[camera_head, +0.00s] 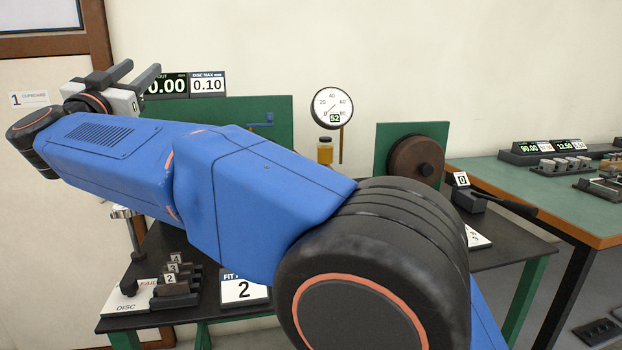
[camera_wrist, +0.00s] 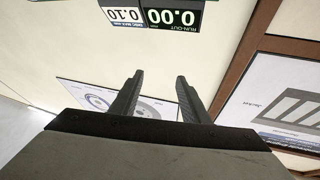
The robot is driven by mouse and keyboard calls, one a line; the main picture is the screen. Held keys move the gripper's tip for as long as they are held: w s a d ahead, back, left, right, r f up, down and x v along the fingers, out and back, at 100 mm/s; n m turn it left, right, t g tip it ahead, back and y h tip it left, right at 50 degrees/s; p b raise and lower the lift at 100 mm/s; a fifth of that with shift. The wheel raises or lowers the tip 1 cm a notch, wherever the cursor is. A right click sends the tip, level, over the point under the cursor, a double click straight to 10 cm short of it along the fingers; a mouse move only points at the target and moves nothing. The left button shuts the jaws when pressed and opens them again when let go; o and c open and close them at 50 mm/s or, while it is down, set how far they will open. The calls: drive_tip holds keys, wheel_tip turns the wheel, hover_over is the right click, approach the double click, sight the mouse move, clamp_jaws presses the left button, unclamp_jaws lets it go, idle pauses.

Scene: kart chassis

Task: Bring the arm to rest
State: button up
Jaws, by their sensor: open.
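My gripper (camera_head: 138,75) is raised at the upper left in the head view, in front of the wall and beside a run-out display. Its two dark fingers stand apart with nothing between them. The wrist view also shows the open, empty gripper (camera_wrist: 158,85). My blue arm stretches across the head view from the lower right to the upper left and hides much of the dark bench behind it.
The dark bench (camera_head: 512,252) carries numbered blocks (camera_head: 175,278), a brown disc (camera_head: 417,160) and a dial gauge (camera_head: 332,108). The run-out display (camera_wrist: 173,18) reads 0.00. A green-topped table (camera_head: 545,192) stands at the right. A brown door frame (camera_head: 98,40) is at the left.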

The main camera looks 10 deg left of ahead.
drive_tip(key=w+d+r+n+g+y, duration=0.1)
drive_tip(key=w+d+r+n+y, duration=0.15)
drive_tip(key=w+d, duration=0.55)
drive_tip(key=w+d+r+n+g+y, duration=0.15)
drive_tip(key=w+d+n+y, duration=0.35)
drive_tip(key=d, duration=0.6)
drive_tip(key=w+d+f+g, duration=0.15)
drive_tip(key=d+f, duration=0.25)
drive_tip(key=d, duration=0.6)
drive_tip(key=w+d+f+g, duration=0.1)
drive_tip(key=d+f+g, duration=0.3)
drive_tip(key=d, duration=0.7)
drive_tip(key=s+d+f+m+g+h, duration=0.1)
drive_tip(key=s+d+f+g+h, duration=0.15)
drive_tip(key=s+d+f, duration=0.65)
drive_tip(key=s+d+f+m+g+h, duration=0.15)
drive_tip(key=s+d+f+h, duration=0.25)
drive_tip(key=d+f, duration=1.05)
drive_tip(key=s+d+f+m+g+h, duration=0.2)
drive_tip(key=s+d+f, duration=0.6)
drive_tip(key=s+f, duration=0.2)
drive_tip(key=s+d+f+m+g+h, duration=0.2)
drive_tip(key=s+d+f+g, duration=0.1)
drive_tip(key=s+d+f, duration=0.6)
drive_tip(key=shift+s+f+g, duration=0.3)
drive_tip(key=shift+s+f, duration=0.05)
drive_tip(key=shift+s, duration=1.45)
